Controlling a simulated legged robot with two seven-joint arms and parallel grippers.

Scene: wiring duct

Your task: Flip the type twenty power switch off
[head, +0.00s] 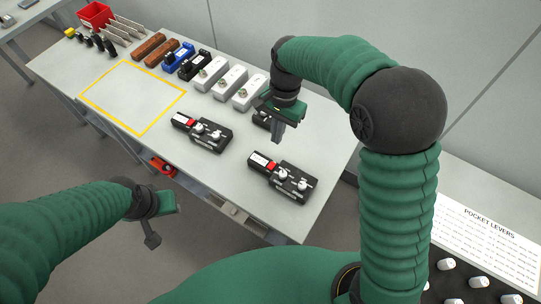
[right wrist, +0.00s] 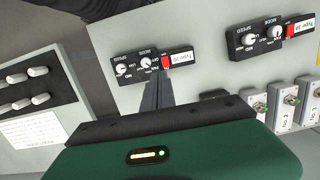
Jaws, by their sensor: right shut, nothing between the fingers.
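Two black control boxes with red power switches, white knobs and white labels lie on the table. The nearer box (head: 292,182) shows at left in the right wrist view (right wrist: 133,66); its label may read Type 20, but the print is small. The other box (head: 208,135) shows at upper right there (right wrist: 271,36). My right gripper (head: 277,138) is shut and empty, just behind the nearer box in the head view. In the right wrist view its fingers (right wrist: 158,88) point at that box near its red switch (right wrist: 165,62). My left gripper (head: 152,238) hangs off the table's front edge.
White switch boxes (head: 230,82), a blue block (head: 178,56), brown blocks (head: 148,46) and a red bin (head: 94,14) line the back. A yellow outlined area (head: 130,97) is empty. A POCKET LEVERS panel (head: 488,235) stands right.

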